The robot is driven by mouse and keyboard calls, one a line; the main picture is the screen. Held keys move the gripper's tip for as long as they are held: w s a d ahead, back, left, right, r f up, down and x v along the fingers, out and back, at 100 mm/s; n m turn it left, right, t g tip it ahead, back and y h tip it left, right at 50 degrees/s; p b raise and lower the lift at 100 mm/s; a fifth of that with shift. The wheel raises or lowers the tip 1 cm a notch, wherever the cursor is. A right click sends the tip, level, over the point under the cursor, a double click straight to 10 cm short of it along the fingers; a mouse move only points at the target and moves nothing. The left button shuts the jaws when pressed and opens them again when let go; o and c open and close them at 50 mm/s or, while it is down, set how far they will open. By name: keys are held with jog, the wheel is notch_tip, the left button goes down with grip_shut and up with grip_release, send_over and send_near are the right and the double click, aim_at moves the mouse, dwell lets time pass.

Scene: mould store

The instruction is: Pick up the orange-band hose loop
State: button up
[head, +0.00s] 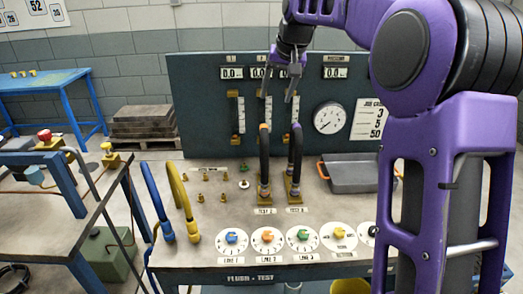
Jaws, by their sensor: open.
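Two black hose loops stand upright on brass fittings at the middle of the test bench. The left loop (264,158) has a small yellow-orange patch near its top. The right loop (296,153) stands close beside it. My gripper (278,95) hangs above and behind the tops of the loops in the picture, fingers pointing down. It is open, with nothing seen between its fingers. Whether it is directly over either loop in depth is unclear.
A dark gauge panel (210,110) stands behind the bench. A blue hose (157,203) and a yellow hose (182,205) rise at the bench's left. Dials (302,238) line the front edge. A grey tray (350,175) sits to the right, and small brass fittings (201,174) left.

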aim_at(265, 125)
jog(key=x, duration=1)
jog(key=shift+a+x, duration=0.1)
jog(key=shift+x, duration=1.35)
jog(key=shift+a+x, duration=0.15)
jog(key=shift+x, duration=1.3)
jog(key=shift+r, duration=0.1)
grip_shut()
